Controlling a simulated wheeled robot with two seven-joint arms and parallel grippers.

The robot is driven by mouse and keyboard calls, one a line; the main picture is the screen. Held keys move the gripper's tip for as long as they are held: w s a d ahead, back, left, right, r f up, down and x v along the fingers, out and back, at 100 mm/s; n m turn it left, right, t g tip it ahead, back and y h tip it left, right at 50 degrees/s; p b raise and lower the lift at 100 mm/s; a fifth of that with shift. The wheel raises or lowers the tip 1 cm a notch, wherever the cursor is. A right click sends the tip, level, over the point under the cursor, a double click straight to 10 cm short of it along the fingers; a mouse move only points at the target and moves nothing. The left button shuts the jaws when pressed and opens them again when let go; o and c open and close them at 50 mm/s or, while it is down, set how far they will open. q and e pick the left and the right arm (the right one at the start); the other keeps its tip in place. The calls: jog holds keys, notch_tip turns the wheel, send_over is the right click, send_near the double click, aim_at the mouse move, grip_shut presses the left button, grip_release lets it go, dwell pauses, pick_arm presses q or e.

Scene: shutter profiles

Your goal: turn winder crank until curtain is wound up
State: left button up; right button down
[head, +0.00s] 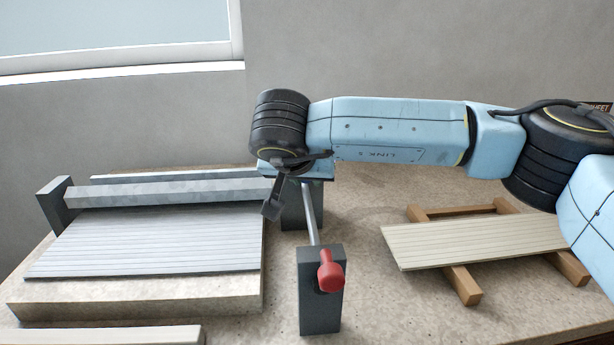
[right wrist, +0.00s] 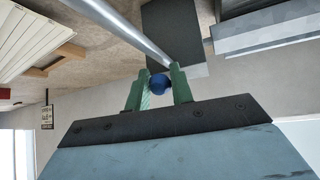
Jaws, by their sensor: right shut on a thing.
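A grey slatted curtain (head: 150,240) lies spread out flat at the left, below a grey angular roller tube (head: 170,190). A thin metal rod (head: 310,212) runs from the rear dark post to the front dark post (head: 320,308), which bears a red knob (head: 331,270). The rod also shows in the right wrist view (right wrist: 125,28). There my right gripper (right wrist: 160,92) has its green fingers shut on a blue round knob (right wrist: 159,83). In the head view my right wrist hides this knob, above the rear post. A dark lever-like piece (head: 271,207) hangs beside the wrist. My left gripper is out of view.
A pale slatted panel (head: 470,242) rests on a wooden frame (head: 462,284) at the right. The curtain lies on a pale block (head: 140,298). A pale strip (head: 100,335) lies at the front left. The worktop (head: 390,320) right of the front post is clear.

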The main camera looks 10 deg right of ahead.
jog(key=shift+a, duration=0.15)
jog(key=c, duration=1.7)
grip_release()
jog(key=o, duration=0.4)
jog(key=shift+w+a, duration=0.15)
jog(key=shift+o, duration=0.2)
jog(key=shift+s+r, duration=0.15)
jog(key=shift+s, duration=0.05)
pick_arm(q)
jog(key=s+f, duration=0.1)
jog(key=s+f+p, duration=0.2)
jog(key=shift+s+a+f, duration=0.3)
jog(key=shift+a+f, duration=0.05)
pick_arm(e)
jog(key=v, duration=1.3)
